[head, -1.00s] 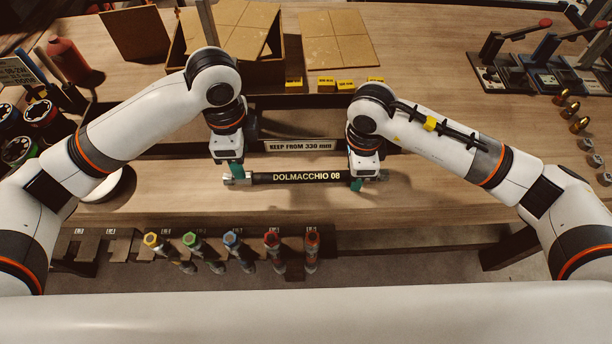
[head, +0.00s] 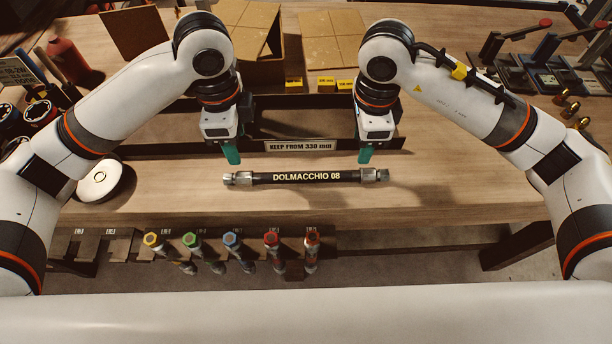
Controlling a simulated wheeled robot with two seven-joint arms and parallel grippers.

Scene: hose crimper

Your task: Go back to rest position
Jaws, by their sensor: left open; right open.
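A black hose (head: 300,178) marked "DOLMACCHIO 08", with a metal fitting at each end, lies on the wooden workbench (head: 440,190) in the head view. My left gripper (head: 231,154) is open and empty, with green fingertips, above and behind the hose's left end. My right gripper (head: 365,156) is open and empty, above and behind the hose's right end. Neither gripper touches the hose.
A rack at the front edge holds several coloured-top tools (head: 232,240). A sign (head: 300,146) reading "KEEP FROM 330 mm" is behind the hose. A round white dish (head: 98,180) is at left. Cardboard boxes (head: 250,40) stand at the back.

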